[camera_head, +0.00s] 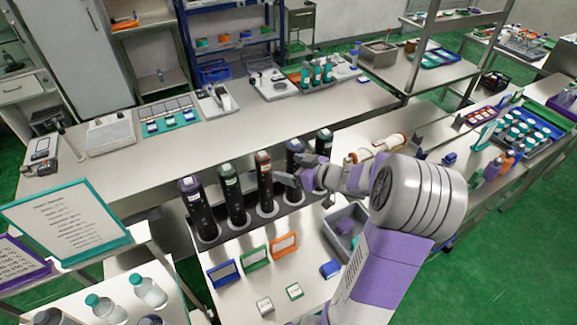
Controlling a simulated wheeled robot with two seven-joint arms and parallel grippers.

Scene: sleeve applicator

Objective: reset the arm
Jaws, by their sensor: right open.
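My right arm (392,265) comes in from the lower right, with purple and silver links. Its gripper (290,181) is open, fingertips pointing left, beside the row of dark bottles. It overlaps the orange-topped bottle (264,188) and the blue-topped bottle (294,150) in the picture; I cannot tell if it touches either. My left gripper is not in view.
A grey bin (347,217) stands close to the right arm. Blue (224,272), green (255,257) and orange (284,244) framed cards lie before the rack. A teal-framed sign (66,222) stands at left. The bench behind (160,165) has free room.

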